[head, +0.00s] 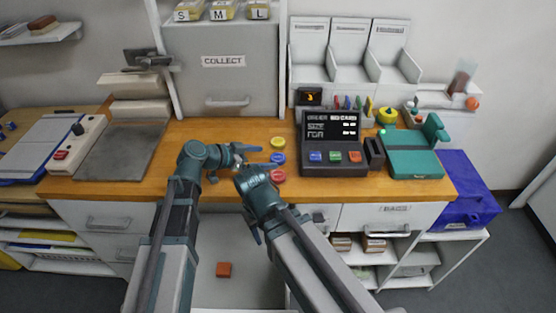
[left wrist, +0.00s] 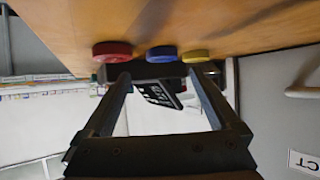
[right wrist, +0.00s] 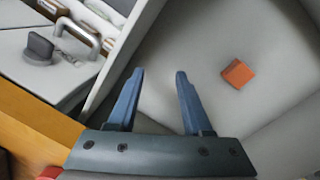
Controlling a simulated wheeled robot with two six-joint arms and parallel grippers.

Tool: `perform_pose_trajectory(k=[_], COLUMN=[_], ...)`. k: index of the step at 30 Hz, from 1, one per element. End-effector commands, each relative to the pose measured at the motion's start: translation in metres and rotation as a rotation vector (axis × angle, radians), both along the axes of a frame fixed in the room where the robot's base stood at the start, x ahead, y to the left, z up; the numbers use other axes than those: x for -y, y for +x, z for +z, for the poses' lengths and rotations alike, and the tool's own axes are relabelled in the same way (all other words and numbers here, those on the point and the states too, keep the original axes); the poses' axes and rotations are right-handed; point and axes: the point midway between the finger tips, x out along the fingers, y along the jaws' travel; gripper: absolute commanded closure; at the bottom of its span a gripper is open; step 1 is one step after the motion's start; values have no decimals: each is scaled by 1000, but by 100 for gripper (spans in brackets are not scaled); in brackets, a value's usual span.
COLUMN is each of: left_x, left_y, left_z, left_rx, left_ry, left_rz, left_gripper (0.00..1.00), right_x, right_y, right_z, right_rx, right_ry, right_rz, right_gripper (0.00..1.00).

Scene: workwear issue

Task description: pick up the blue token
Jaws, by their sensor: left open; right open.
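The blue token (head: 278,158) lies flat on the wooden counter, between the yellow token (head: 278,142) behind it and the red token (head: 278,176) in front. My left gripper (head: 260,157) is open and empty, just left of the blue token and pointing at it. In the left wrist view, the blue token (left wrist: 162,53) appears between the lines of the two fingers, beyond their tips, with the red token (left wrist: 112,51) and yellow token (left wrist: 195,56) on either side. My right gripper (right wrist: 155,75) is open and empty, pointing down in front of the counter.
A dark order terminal (head: 333,143) stands right of the tokens. An orange block (head: 224,269) lies in a pale open space below the counter front; it also shows in the right wrist view (right wrist: 238,74). A grey collect cabinet (head: 222,85) stands behind. My right forearm is close to the left gripper.

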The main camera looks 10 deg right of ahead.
Motion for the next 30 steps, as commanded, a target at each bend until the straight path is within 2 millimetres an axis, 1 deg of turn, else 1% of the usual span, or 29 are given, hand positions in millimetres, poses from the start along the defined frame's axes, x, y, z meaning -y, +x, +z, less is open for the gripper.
perform_pose_trajectory(k=[6,9,12,18,23,24,29,30], left_x=[19,31,36,36,36,36,36,36], left_y=[13,18,20,19,19,19,19,19], left_z=[-21,-27,-29,-27,-27,-27,-27,-27], left_rx=[0,0,0,0,0,0,0,0], left_ry=[0,0,0,0,0,0,0,0], left_rz=[-1,-4,0,0,0,0,0,0], left_gripper=[5,5,5,5,33,41,69,77], right_x=[0,0,0,0,0,0,0,0], right_y=[0,0,0,0,0,0,0,0], right_z=[-21,-27,-29,-27,-27,-27,-27,-27], right_rx=[0,0,0,0,0,0,0,0], right_ry=[0,0,0,0,0,0,0,0], right_rz=[0,0,0,0,0,0,0,0], right_gripper=[50,50,50,50,50,50,50,50])
